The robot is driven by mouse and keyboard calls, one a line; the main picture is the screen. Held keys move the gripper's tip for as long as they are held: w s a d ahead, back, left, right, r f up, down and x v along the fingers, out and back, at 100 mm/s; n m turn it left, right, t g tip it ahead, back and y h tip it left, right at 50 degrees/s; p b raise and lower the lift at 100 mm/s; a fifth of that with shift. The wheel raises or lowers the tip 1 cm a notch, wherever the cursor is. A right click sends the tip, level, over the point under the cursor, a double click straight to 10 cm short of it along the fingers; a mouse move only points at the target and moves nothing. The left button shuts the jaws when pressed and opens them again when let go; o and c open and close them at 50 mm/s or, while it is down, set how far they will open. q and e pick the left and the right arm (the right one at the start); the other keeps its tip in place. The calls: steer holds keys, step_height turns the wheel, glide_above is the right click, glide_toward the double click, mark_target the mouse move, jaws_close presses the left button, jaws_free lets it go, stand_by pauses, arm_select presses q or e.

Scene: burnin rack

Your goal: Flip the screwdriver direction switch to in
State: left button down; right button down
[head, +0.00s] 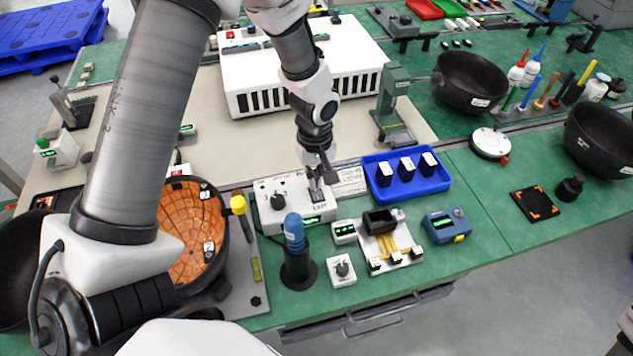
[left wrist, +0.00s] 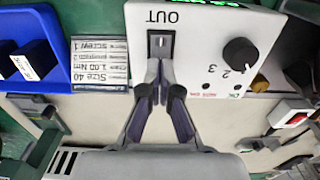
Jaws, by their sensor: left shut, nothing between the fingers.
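The screwdriver controller is a white box (head: 265,190) on the green bench, with a dark knob, a green display and a direction switch; it fills the top of the left wrist view (left wrist: 205,30). The direction switch (left wrist: 160,44) is a small dark slot in a grey plate, with "OUT" printed beside it. My left gripper (head: 316,178) is shut and empty, fingers pointing down at the switch. In the left wrist view its fingertips (left wrist: 160,92) are just below the switch plate; I cannot tell whether they touch. The blue screwdriver (head: 294,232) stands upright in a black holder. My right gripper is not in view.
A blue tray (head: 440,183) with black parts is right of the controller. A small fixture (head: 390,250) and a blue meter (head: 447,226) stand in front. A large vented white unit (head: 345,60) is behind. An orange-lined bowl (head: 195,235) is at left.

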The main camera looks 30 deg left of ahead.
arm_select(q)
steer(key=shift+f+b, duration=0.5)
steer(key=shift+f, duration=0.2)
step_height(320, 180, up, 7)
steer(key=p, duration=0.6)
steer(key=shift+r, duration=0.1)
stand_by(0.4)
